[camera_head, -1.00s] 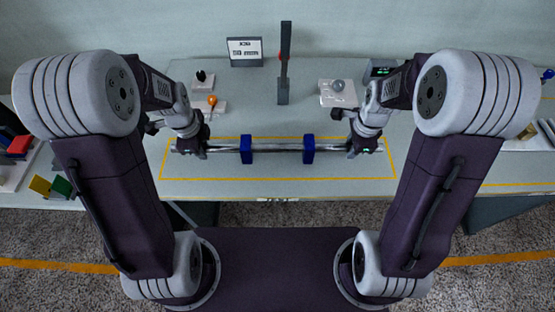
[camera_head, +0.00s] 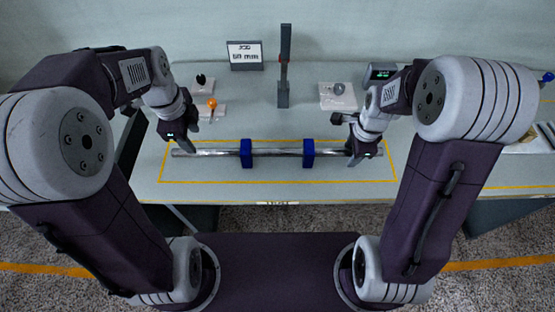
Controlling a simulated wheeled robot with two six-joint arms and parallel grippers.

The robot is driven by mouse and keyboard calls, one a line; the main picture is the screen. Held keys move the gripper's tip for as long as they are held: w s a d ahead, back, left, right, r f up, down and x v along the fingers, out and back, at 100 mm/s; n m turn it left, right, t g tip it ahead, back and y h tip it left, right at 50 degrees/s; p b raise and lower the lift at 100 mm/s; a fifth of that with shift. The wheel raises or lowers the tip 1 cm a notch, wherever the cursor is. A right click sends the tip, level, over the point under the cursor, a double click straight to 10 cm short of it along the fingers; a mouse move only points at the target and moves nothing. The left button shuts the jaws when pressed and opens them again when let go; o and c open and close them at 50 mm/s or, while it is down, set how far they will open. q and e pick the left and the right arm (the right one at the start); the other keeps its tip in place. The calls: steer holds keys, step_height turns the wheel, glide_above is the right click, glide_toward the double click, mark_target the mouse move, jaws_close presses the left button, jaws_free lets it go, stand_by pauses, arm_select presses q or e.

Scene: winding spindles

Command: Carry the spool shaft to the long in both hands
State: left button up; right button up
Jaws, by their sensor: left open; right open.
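The spool shaft (camera_head: 275,152) is a long silver rod lying left to right inside a yellow outline on the table. It rests at two blue supports (camera_head: 246,153) and (camera_head: 308,153). My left gripper (camera_head: 192,142) is open, above and a little behind the shaft's left end, apart from it. My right gripper (camera_head: 352,160) is open at the shaft's right end; its fingers partly hide that end, and I cannot tell whether they touch it.
A dark upright post (camera_head: 284,68) stands behind the shaft. A sign (camera_head: 245,55) stands at the back. White plates with an orange knob (camera_head: 212,103) and a grey knob (camera_head: 339,88) lie behind. A small display (camera_head: 380,73) is at the back right. The table in front of the shaft is clear.

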arm_select(q)
steer(key=shift+s+r, duration=0.1)
steer(key=shift+r, duration=0.65)
arm_select(e)
step_height(320, 180, up, 12)
steer(key=s, duration=0.1)
steer(key=shift+s, duration=0.4)
steer(key=shift+f, duration=0.1)
